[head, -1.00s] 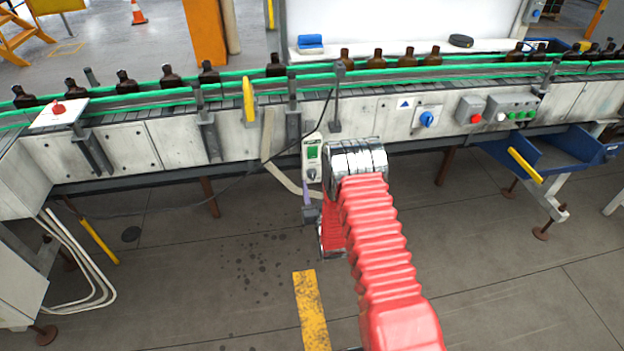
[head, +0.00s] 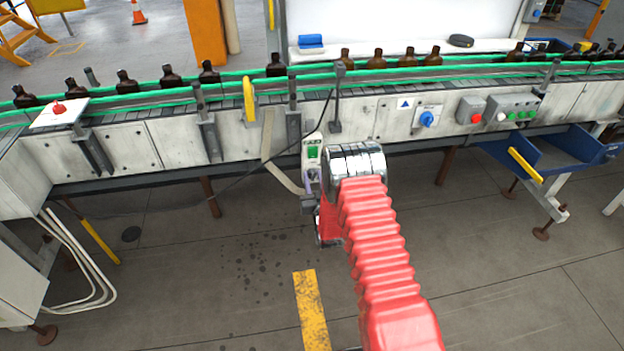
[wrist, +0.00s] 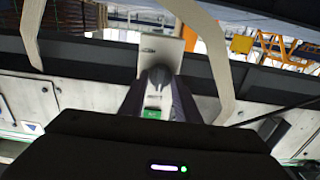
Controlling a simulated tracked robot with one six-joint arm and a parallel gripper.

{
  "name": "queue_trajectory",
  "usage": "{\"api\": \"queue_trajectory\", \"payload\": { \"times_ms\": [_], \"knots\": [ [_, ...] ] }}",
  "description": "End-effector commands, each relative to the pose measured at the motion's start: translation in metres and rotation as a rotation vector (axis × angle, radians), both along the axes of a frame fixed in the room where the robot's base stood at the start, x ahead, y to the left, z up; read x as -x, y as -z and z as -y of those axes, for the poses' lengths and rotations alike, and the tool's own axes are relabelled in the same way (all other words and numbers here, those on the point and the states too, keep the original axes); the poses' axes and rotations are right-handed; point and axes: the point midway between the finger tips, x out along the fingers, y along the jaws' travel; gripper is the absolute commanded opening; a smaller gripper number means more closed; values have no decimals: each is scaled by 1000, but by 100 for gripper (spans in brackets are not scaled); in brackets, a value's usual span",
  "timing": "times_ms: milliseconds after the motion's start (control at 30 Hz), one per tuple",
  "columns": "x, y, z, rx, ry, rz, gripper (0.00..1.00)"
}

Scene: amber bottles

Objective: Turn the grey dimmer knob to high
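The grey dimmer knob (wrist: 157,74) is on a small white box (wrist: 161,50) that hangs on the conveyor's front; the box also shows in the head view (head: 305,157). The box has a green patch (head: 313,152), which shows between my fingers in the wrist view (wrist: 152,113). My gripper (wrist: 158,88) is open, with one dark finger on each side of the knob. I cannot tell whether the fingers touch it. In the head view my gripper (head: 311,190) is just below the box and covers part of it. The knob's setting cannot be read.
A black cable (head: 262,165) and a pale strap (head: 268,150) hang beside the box. A blue knob (head: 427,119) and a button box (head: 510,108) are to the right. Brown bottles (head: 376,60) stand on the conveyor above. The floor in front is clear.

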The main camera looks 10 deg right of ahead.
Motion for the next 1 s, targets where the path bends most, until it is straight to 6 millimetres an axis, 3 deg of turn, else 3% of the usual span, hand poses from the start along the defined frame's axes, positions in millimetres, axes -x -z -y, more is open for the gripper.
{"api": "queue_trajectory", "payload": {
  "times_ms": [233,267,667,1000],
  "knots": [
    [0,0,0,0,-1,0,8],
    [0,0,-10,0,-5,0,7],
    [0,0,-2,-55,-4,0,7],
    [0,0,0,-267,-4,0,7]
  ]
}}
